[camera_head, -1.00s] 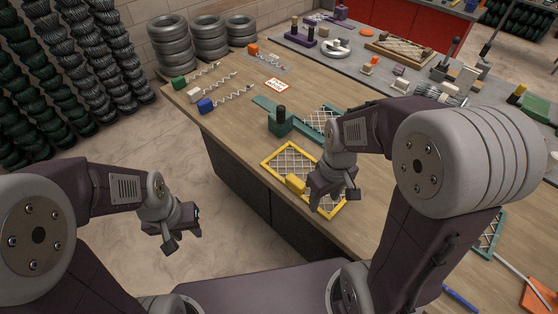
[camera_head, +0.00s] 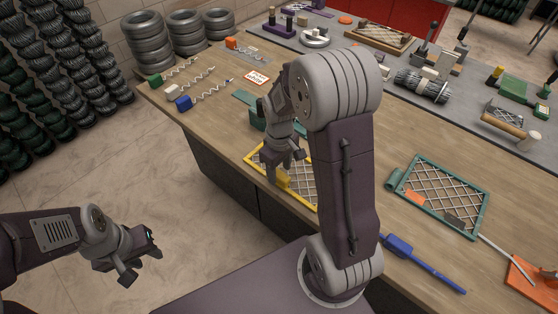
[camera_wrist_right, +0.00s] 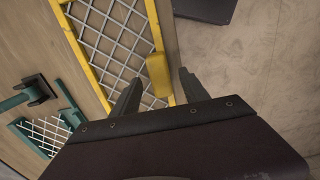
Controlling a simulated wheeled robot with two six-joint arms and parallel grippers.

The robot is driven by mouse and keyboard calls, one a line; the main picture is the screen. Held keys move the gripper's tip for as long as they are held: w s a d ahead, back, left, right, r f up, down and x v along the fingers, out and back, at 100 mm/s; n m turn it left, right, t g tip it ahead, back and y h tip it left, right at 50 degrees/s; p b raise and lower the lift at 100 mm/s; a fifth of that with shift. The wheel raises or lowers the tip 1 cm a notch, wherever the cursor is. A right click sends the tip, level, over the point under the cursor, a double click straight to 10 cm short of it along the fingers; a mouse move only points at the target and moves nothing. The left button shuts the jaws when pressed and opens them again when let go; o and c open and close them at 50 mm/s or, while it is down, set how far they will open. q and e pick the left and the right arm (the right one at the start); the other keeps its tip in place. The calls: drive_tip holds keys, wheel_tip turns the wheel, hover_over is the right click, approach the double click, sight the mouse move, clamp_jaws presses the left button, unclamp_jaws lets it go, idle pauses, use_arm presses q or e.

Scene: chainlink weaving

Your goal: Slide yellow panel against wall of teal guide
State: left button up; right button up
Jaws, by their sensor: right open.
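The yellow panel (camera_head: 262,173), a yellow frame with grey mesh, lies flat at the table's near edge. It also shows in the right wrist view (camera_wrist_right: 88,62). A yellow block (camera_wrist_right: 158,75) stands on its near side. My right gripper (camera_wrist_right: 159,78) is open, with its fingers on either side of the block in that view; contact is not visible. The teal guide (camera_head: 257,123) lies beyond the panel, mostly hidden by my right arm; a teal strip (camera_wrist_right: 70,103) shows in the wrist view, apart from the panel. My left gripper (camera_head: 142,262) is open and empty, off the table.
A teal-framed mesh panel (camera_head: 440,170) and a blue tool (camera_head: 425,264) lie on the right of the table. Coiled wires with coloured blocks (camera_head: 184,103) lie at the far left, near a small sign (camera_head: 256,78). Bare wood (camera_head: 350,60) is hidden in part.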

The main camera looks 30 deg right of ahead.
sight(292, 168)
drive_tip(key=shift+f, duration=1.15)
clamp_jaws()
drive_tip(key=shift+w+d, duration=0.1)
drive_tip(key=shift+d, duration=0.15)
drive_tip(key=shift+w+d+p, duration=0.15)
drive_tip(key=shift+w+d, duration=0.05)
drive_tip(key=shift+d, duration=0.35)
drive_tip(key=shift+w+d+p, duration=0.15)
drive_tip(key=shift+w+d, duration=0.05)
drive_tip(key=shift+d, duration=0.3)
drive_tip(key=shift+w+d, duration=0.1)
drive_tip(key=shift+d, duration=0.1)
drive_tip(key=shift+w+d+p, duration=0.3)
drive_tip(key=shift+w+d, duration=0.05)
drive_tip(key=shift+d, duration=0.45)
drive_tip(key=shift+w+d+p, duration=0.25)
drive_tip(key=shift+w+d, duration=0.05)
drive_tip(key=shift+d, duration=0.45)
drive_tip(key=shift+a, duration=0.1)
